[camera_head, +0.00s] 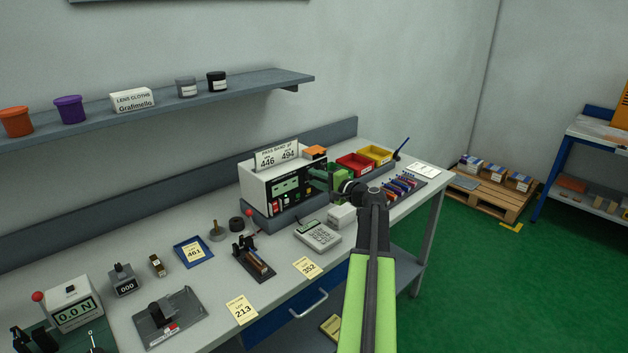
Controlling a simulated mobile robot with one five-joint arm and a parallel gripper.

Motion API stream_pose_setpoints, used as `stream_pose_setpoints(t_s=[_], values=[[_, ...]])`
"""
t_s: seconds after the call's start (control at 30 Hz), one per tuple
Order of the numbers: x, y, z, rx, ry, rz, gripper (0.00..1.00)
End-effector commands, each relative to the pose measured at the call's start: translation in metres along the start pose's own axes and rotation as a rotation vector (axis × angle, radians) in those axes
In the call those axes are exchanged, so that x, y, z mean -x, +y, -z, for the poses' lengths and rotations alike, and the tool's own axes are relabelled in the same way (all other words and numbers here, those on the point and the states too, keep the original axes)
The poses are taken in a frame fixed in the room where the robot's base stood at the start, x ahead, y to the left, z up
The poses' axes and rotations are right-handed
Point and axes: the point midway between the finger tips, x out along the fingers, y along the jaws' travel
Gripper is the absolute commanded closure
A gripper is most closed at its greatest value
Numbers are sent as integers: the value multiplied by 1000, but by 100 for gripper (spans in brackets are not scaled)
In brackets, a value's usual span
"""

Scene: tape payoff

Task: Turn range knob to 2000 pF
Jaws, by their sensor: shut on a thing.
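The capacitance meter is a white box (262,181) with a black front panel and a lit green display (285,187). It stands on a grey base toward the back of the bench. My arm reaches up from the bottom of the picture. My gripper (321,179) is at the right part of the meter's front panel, shut on what appears to be the range knob. The display digits are too small to read.
A card reading PASS BAND pF, 446 and 494 (277,156) stands on the meter, beside an orange block (315,152). Red (355,165) and yellow (376,155) bins sit behind my gripper. A calculator-like keypad (317,235) and white box (342,215) lie in front.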

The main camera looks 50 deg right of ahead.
Motion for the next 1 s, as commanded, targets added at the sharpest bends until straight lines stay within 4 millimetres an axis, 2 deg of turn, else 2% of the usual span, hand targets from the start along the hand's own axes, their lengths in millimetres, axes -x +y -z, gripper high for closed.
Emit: stream_pose_setpoints(t_s=[0.63, 0.67, 0.7, 0.8, 1.0], values=[[0, -3, 2, 44, 11, 4, 100], [0, -3, 2, 44, 11, 4, 70], [0, -2, 2, 44, 10, 3, 65], [0, -2, 2, 45, 9, 2, 52], [1, -1, 2, 46, 8, 0, 51]])
